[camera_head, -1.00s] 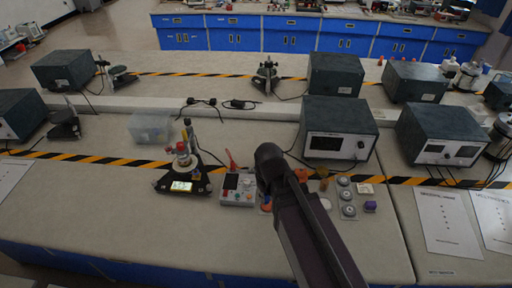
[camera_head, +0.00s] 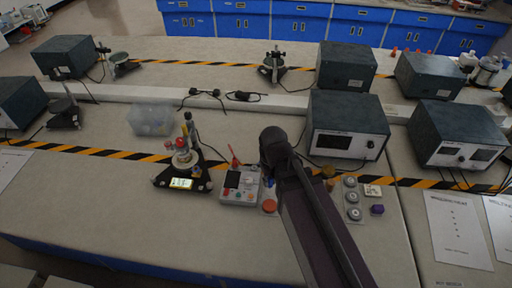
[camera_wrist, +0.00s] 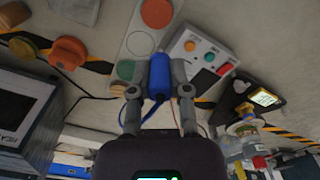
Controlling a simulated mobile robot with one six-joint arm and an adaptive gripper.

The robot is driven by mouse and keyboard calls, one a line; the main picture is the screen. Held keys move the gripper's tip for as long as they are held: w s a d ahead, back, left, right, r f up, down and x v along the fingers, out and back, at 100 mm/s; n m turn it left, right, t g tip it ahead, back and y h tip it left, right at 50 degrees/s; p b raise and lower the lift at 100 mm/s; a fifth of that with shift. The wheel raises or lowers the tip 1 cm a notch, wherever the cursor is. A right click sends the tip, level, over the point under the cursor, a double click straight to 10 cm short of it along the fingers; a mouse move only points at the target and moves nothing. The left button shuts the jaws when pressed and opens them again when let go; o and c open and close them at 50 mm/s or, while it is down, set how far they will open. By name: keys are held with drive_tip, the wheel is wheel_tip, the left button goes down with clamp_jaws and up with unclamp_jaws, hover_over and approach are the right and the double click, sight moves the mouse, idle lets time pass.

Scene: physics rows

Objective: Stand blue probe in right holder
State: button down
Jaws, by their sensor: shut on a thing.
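My gripper (camera_wrist: 159,90) is shut on the blue probe (camera_wrist: 159,72), a short blue cylinder between its two fingers in the wrist view. A blue cord runs from it. Behind the probe is a pale strip (camera_wrist: 138,45) with round orange, white and green spots. In the head view my arm hides the probe and most of this strip; its orange spot (camera_head: 270,206) shows beside the arm. An orange knob-like piece (camera_wrist: 68,53) and a yellow-brown one (camera_wrist: 22,48) stand nearby. I cannot tell which thing is the right holder, or whether the probe touches anything.
A meter box with coloured buttons (camera_head: 241,186) is just left of my arm. A black stand with a lit display (camera_head: 182,178) is farther left. A dark instrument (camera_head: 346,126) stands behind. A plate with grey discs (camera_head: 352,211) lies right. The front bench edge has free room.

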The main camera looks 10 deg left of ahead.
drive_tip(key=shift+d, duration=0.1)
drive_tip(key=shift+w, duration=0.2)
drive_tip(key=w+a+f+n+b, duration=0.3)
drive_tip(key=w+a+n, duration=0.4)
drive_tip(key=w, duration=0.7)
drive_tip(key=shift+a+f, duration=0.2)
drive_tip(key=shift+a, duration=0.65)
drive_tip(key=shift+f+b, duration=0.2)
drive_tip(key=shift+b, duration=0.2)
drive_tip(key=shift+w+f+b, duration=0.1)
drive_tip(key=shift+f+b, duration=1.7)
drive_tip(key=shift+f+b, duration=1.65)
drive_tip(key=shift+f, duration=0.05)
idle(1.5)
